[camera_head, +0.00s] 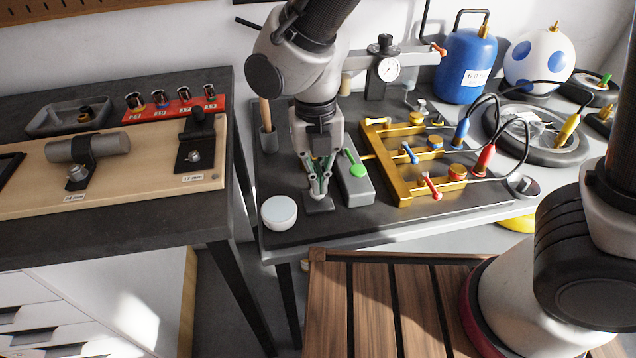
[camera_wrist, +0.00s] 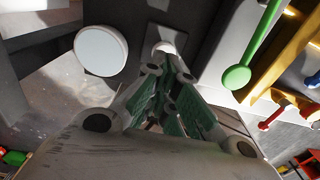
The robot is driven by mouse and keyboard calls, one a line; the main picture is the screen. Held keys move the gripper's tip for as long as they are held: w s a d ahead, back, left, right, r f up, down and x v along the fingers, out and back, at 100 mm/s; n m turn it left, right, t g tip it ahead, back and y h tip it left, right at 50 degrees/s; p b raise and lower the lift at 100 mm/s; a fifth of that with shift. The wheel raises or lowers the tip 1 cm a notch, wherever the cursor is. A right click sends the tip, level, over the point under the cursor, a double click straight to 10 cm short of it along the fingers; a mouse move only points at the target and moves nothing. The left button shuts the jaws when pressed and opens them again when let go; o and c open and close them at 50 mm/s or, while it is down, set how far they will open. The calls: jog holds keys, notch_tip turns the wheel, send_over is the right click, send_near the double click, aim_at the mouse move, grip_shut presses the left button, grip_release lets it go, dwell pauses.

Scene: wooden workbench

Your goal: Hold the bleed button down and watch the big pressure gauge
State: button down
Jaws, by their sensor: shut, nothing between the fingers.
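My gripper (camera_head: 318,190) is shut and empty, pointing down at a small grey plate (camera_head: 319,207) near the bench's front left. In the wrist view a pale round knob (camera_wrist: 165,47), which looks like the bleed button, shows on that plate just past the fingertips. I cannot tell whether the fingertips touch it or whether it is pressed. A white-faced round dial or disc (camera_head: 279,212) lies to the left; it also shows in the wrist view (camera_wrist: 101,50), with no readable marks. A smaller dial gauge (camera_head: 388,69) stands at the back; its reading is too small to tell.
A grey block with a green lever (camera_head: 356,166) stands close right of my gripper. Beyond it is a brass manifold (camera_head: 400,195) with coloured valves and hoses. A blue tank (camera_head: 466,68) and a spotted tank (camera_head: 540,60) stand behind. A gap separates the left bench (camera_head: 130,218).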

jog(key=shift+f, duration=1.15)
jog(key=shift+s+f, duration=0.1)
jog(key=shift+f, duration=0.85)
jog(key=shift+d, duration=0.1)
dwell(5.8)
